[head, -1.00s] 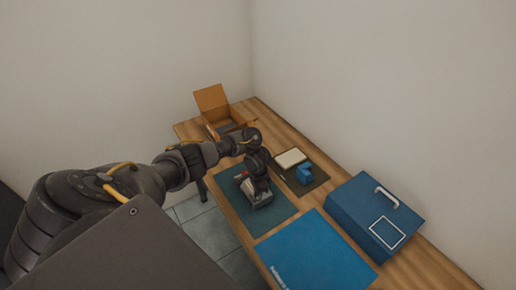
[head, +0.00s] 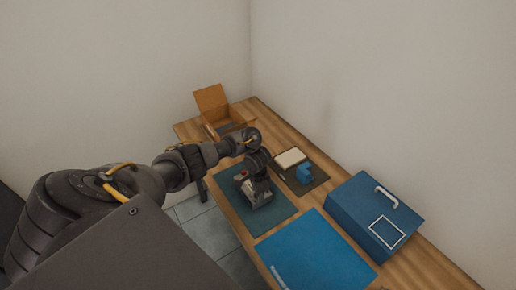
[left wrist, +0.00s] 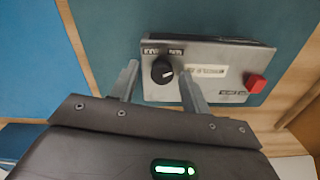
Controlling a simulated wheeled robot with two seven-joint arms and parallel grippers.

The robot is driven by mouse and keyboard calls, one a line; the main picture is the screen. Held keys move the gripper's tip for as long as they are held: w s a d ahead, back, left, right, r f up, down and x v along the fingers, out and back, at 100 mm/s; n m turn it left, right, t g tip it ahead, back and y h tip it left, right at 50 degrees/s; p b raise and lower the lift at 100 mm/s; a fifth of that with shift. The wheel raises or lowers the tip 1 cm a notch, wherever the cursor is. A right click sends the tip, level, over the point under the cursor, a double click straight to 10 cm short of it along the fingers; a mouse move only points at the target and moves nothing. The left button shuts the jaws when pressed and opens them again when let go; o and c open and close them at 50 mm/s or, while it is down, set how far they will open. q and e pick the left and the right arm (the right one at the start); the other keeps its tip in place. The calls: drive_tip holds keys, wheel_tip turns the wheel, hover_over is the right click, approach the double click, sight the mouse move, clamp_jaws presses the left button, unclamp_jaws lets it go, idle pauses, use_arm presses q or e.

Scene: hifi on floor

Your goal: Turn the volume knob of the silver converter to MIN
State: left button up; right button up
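The silver converter (head: 264,197) lies on a dark teal mat (head: 284,209) on the wooden table, partly hidden by my left gripper in the head view. In the left wrist view the converter (left wrist: 210,57) shows a round black volume knob (left wrist: 161,69) with a white mark towards its lower right, and a red button (left wrist: 257,83) at its right. Small labels above the knob are too blurred to read. My left gripper (left wrist: 160,84) is open, with one finger to each side of the knob in the picture. I cannot tell whether the fingertips reach down around it. My right gripper is out of view.
An open cardboard box (head: 213,101) stands at the far end. A dark tray (head: 318,178) with a cream block (head: 290,158) and a blue piece (head: 304,174) is behind the mat. A blue case (head: 365,205) and a blue sheet (head: 315,255) lie nearer.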

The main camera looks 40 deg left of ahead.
use_arm(q)
drive_tip(key=r, duration=0.4)
drive_tip(key=shift+w+a+r, duration=0.1)
drive_tip(key=shift+w, duration=0.2)
drive_tip(key=shift+s+r+b, duration=0.1)
drive_tip(key=shift+r+b, duration=0.2)
drive_tip(key=shift+r, duration=0.1)
drive_tip(key=shift+s+r, duration=0.15)
drive_tip(key=shift+r, duration=2.75)
drive_tip(key=shift+s, duration=0.1)
